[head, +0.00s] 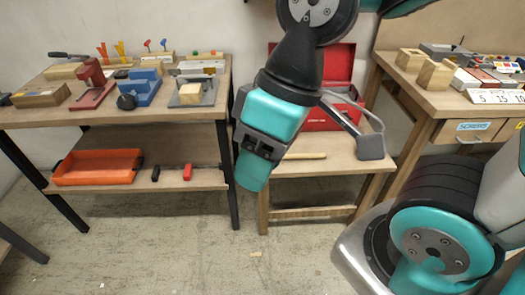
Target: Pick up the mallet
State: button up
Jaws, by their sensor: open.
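A pale wooden handle (305,156) lies on the top of the low wooden bench, in front of the red toolbox. It looks like the mallet's handle; its left end runs behind my gripper, and no mallet head shows. My gripper (254,170) hangs pointing down in front of the bench's left part. It is open, and I see nothing held in it. From this angle the gap between its fingers is hidden, and I cannot tell how far it is from the handle.
The low bench (340,167) carries an open red toolbox (318,119). At left, a workbench (150,108) holds vises and blocks, with an orange tray (98,167) on its lower shelf. Another workbench (440,101) stands at right. The floor in front is mostly clear.

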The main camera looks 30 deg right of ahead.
aim_at(319, 155)
jog(key=z, duration=0.35)
jog(key=i, duration=0.95)
jog(key=z, duration=0.6)
